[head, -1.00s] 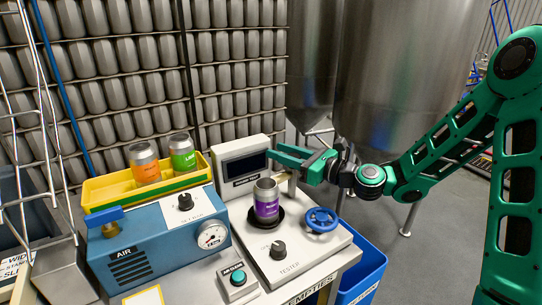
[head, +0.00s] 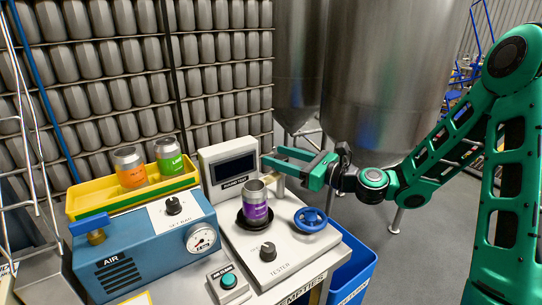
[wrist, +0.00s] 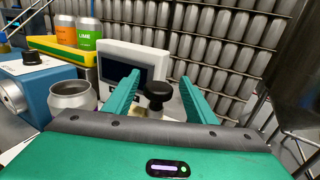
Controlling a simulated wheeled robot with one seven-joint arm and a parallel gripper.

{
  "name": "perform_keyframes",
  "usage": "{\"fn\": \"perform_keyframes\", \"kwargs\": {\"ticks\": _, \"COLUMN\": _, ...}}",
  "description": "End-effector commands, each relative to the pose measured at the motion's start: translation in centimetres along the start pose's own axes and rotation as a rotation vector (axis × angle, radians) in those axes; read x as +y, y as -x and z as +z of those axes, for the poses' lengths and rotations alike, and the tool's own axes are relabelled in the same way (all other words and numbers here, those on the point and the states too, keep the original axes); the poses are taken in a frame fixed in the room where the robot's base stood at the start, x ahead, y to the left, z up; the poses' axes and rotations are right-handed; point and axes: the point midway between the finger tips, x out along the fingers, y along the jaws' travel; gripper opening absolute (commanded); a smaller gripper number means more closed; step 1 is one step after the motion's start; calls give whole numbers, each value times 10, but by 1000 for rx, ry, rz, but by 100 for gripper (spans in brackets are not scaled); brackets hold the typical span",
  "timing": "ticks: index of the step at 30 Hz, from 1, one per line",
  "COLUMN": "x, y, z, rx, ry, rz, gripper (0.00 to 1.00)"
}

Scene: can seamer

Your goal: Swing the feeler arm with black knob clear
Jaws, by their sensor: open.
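The black knob (wrist: 158,94) of the feeler arm stands between the two open fingers of my gripper (wrist: 160,90) in the wrist view, with clear space on both sides. A tan piece of the feeler arm (head: 279,180) shows just below my gripper (head: 287,162) in the head view, where the fingers hide the knob. A purple-labelled can (head: 256,203) stands upright in a dark round seat on the tester (head: 285,255), left of my gripper. Its open top (wrist: 73,96) shows at the left of the wrist view.
The tester's screen (head: 235,171) rises behind the can. A blue air box (head: 140,257) and a yellow tray (head: 88,212) with orange and lime cans stand left. Large steel tanks are behind.

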Motion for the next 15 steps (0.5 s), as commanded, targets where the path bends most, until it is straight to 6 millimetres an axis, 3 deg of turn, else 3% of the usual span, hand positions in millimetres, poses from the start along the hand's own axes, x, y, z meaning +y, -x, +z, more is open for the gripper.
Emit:
{"fn": "perform_keyframes", "kwargs": {"ticks": 6, "x": -2, "y": 42, "z": 0, "rx": 0, "ry": -3, "rz": -6, "gripper": 51}}
{"fn": "perform_keyframes", "kwargs": {"ticks": 15, "x": -2, "y": 69, "z": -1, "rx": 0, "ry": 0, "rz": -3, "gripper": 51}}
